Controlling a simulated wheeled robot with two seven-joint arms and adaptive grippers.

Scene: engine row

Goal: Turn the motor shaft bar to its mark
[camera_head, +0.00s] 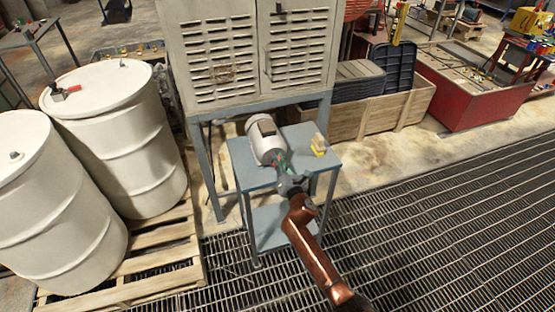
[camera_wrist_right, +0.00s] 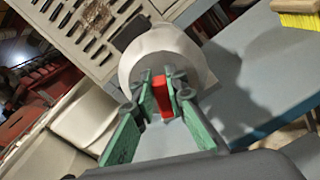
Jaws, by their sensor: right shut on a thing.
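The motor (camera_head: 265,139) is a pale, rounded cylinder lying on a small blue-grey table (camera_head: 251,176). The red shaft bar (camera_wrist_right: 161,92) stands out at the middle of that face. My right gripper (camera_wrist_right: 163,97), with green finger pads, is shut on the bar, one pad on each side. In the head view my right gripper (camera_head: 281,167) is at the motor's near end and hides the bar. I cannot make out the mark. My left gripper is not in view.
A brush with yellow bristles (camera_head: 319,150) lies on the table right of the motor. A louvred metal cabinet (camera_head: 235,55) stands close behind. White drums (camera_head: 128,135) stand on a wooden pallet (camera_head: 160,262) at left. The grated floor (camera_head: 430,220) at right is clear.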

